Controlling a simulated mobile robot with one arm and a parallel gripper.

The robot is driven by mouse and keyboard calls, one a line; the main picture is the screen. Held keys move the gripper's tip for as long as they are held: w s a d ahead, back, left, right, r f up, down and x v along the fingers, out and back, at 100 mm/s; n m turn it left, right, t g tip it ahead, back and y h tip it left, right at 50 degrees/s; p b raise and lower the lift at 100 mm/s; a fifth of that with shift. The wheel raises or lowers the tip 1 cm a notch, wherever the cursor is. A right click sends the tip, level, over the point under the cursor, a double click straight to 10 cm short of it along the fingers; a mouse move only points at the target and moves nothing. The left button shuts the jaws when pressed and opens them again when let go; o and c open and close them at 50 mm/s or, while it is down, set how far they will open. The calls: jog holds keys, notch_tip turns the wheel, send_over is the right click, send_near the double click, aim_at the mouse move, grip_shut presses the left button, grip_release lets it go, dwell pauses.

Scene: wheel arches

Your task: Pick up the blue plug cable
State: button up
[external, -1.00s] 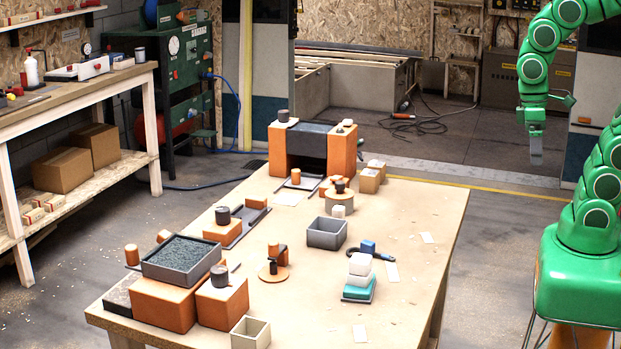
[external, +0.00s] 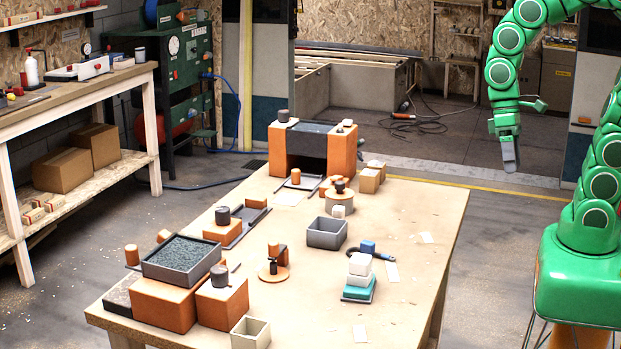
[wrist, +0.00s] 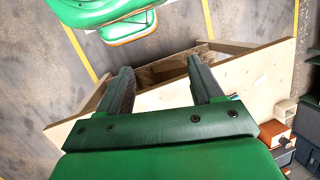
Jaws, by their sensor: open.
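A small blue block with a dark cable-like piece beside it, which looks like the blue plug cable (external: 368,246), lies on the right half of the table behind a stack of white and teal blocks (external: 359,270). The stack hides part of it. My gripper (external: 511,160) hangs in the air to the right of the table's far end, well away from the plug and higher up, pointing down. In the wrist view my gripper (wrist: 160,72) is open with nothing between its fingers. The plug cannot be made out there.
The wooden table (external: 405,285) has bare room on its right side. A grey open box (external: 327,233) stands left of the plug. Orange blocks and trays crowd the left side, and an orange arch (external: 340,150) stands at the far end.

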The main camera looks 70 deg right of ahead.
jog(key=w+a+f+m+y, duration=0.35)
jog(key=w+a, duration=0.25)
jog(key=w, duration=0.3)
jog(key=m+t+y, duration=0.5)
jog(key=m+y, duration=0.2)
jog(key=m, duration=0.9)
send_near(364, 249)
jog(key=a, duration=0.2)
jog(key=shift+a+f+n, duration=0.25)
jog(key=shift+a, duration=0.1)
jog(key=shift+f, duration=0.15)
jog(key=shift+x, duration=3.85)
jog(key=c, duration=1)
